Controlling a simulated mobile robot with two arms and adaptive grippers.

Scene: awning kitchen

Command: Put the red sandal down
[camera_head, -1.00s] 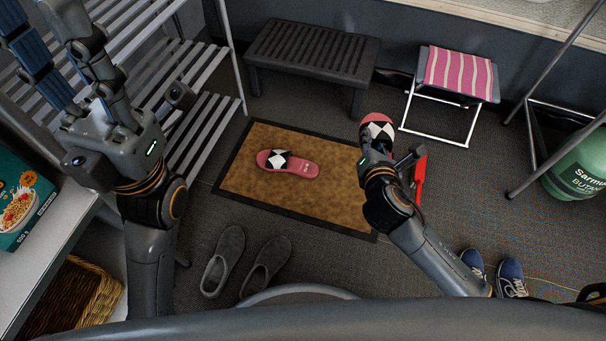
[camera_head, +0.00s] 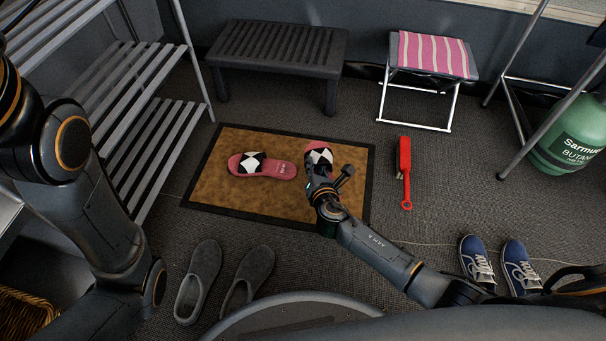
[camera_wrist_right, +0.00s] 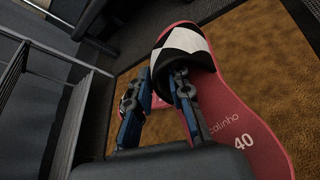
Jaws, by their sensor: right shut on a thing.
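My right gripper (camera_head: 318,180) is shut on a red sandal (camera_head: 318,156) with a black-and-white checkered strap. The sandal is over the right part of the brown doormat (camera_head: 250,201); I cannot tell whether it touches it. In the right wrist view the fingers (camera_wrist_right: 164,88) grip the strap side of the sandal (camera_wrist_right: 240,130), and "40" shows on its sole. A matching red sandal (camera_head: 284,169) lies on the mat to the left, apart from the held one. My left arm is at the left edge; its gripper is out of view.
A red brush-like tool (camera_head: 405,165) lies right of the mat. Grey slippers (camera_head: 198,280) and blue sneakers (camera_head: 477,257) stand nearer me. A dark bench (camera_head: 278,50), a folding stool (camera_head: 432,55), a slatted rack (camera_head: 150,150) and a green gas bottle (camera_head: 572,140) surround the floor.

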